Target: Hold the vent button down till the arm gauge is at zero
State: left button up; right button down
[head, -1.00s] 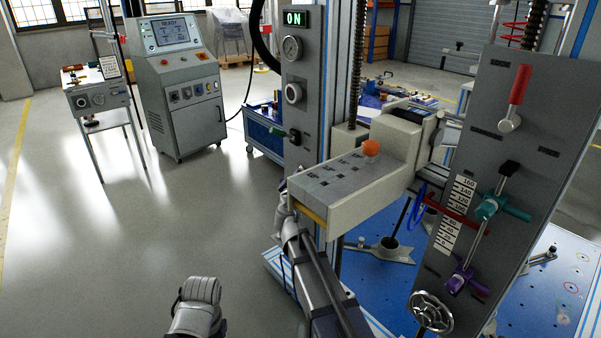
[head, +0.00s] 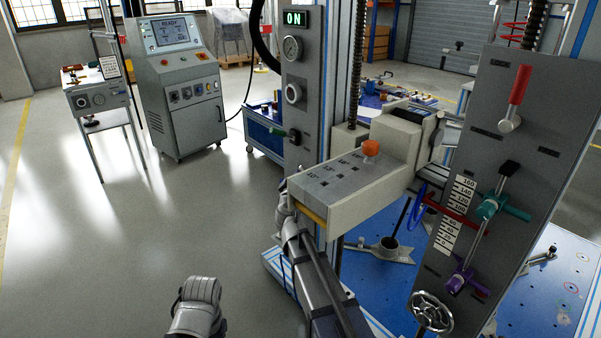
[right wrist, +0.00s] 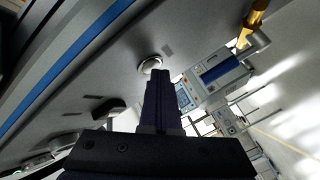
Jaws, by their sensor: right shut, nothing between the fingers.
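My right gripper (head: 283,190) is at the grey post, at the left end of a beige box, its tip partly hidden in the head view. In the right wrist view its fingers (right wrist: 160,75) are shut and empty. They point at a pale round button (right wrist: 150,63) on a grey panel and overlap its lower edge. I cannot tell whether they touch it or whether it is pressed. A round dial gauge (head: 291,48) is high on the post under a lit ON sign (head: 293,18); its needle is too small to read.
The beige box (head: 345,195) with an orange knob (head: 371,147) juts out beside my right arm. A grey panel (head: 515,150) with a red lever and a number scale stands at right. A READY console (head: 180,85) stands behind. The floor at left is clear.

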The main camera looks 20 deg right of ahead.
dwell(0.8)
jog(key=shift+s+a, duration=0.3)
jog(key=shift+a, duration=0.4)
jog(key=shift+a, duration=0.15)
jog(key=a, duration=0.1)
jog(key=s+a, duration=0.1)
jog(key=a, duration=0.2)
jog(key=shift+s+a, duration=0.2)
jog(key=shift+s, duration=0.15)
